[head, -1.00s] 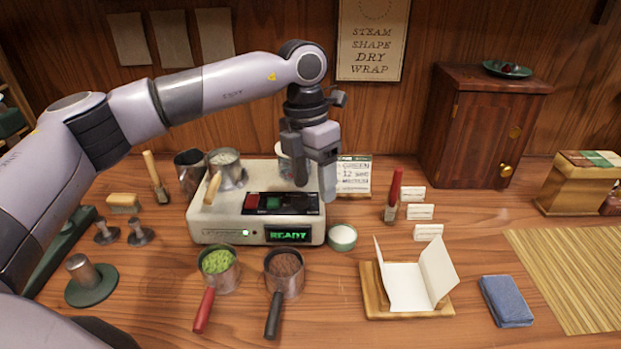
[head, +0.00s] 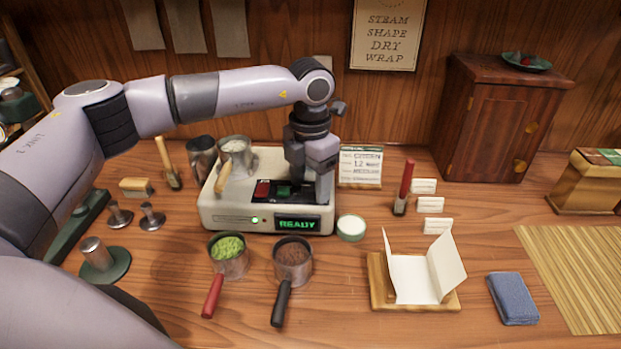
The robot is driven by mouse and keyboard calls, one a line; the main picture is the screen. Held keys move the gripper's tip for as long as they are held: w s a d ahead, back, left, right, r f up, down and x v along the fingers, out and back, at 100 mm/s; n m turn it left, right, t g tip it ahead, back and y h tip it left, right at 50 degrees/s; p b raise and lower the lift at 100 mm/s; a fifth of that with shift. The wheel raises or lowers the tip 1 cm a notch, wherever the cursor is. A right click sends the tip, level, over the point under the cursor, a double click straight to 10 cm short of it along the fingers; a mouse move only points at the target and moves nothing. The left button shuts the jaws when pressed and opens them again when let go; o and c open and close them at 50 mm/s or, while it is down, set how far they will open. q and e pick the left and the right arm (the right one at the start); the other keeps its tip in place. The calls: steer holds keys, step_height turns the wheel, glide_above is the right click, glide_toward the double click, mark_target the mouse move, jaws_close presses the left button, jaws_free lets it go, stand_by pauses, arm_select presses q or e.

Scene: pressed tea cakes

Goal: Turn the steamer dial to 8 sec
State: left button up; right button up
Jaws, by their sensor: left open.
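The steamer (head: 212,212) is a cream box with a green READY display (head: 297,225) and a lit green lamp on its front. On its top is a black panel with a red button (head: 262,189) and a green button (head: 284,191). My left gripper (head: 312,198) points down over the right end of this panel, with its fingers low at the panel. It is open. The dial is not visible; my gripper covers that part of the panel. I cannot tell if the fingers touch anything. My right gripper is not in view.
A metal cup (head: 236,157) stands on the steamer's left top. Scoops of green leaf (head: 229,262) and brown leaf (head: 293,266) stand in front. A small white bowl (head: 351,228) is close to the steamer's right side. An order card (head: 360,167) stands behind right.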

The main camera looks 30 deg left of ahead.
arm_select(q)
steer(key=shift+c, duration=0.4)
steer(key=c, duration=1)
steer(key=shift+o, duration=0.2)
steer(key=shift+m, duration=0.4)
steer(key=m+b, duration=0.1)
steer(key=m, duration=0.4)
steer(key=shift+m, duration=0.3)
steer(key=m+b, duration=0.1)
steer(key=m, duration=0.4)
steer(key=shift+r, duration=0.1)
steer(key=shift+m, duration=0.3)
steer(key=o, duration=1)
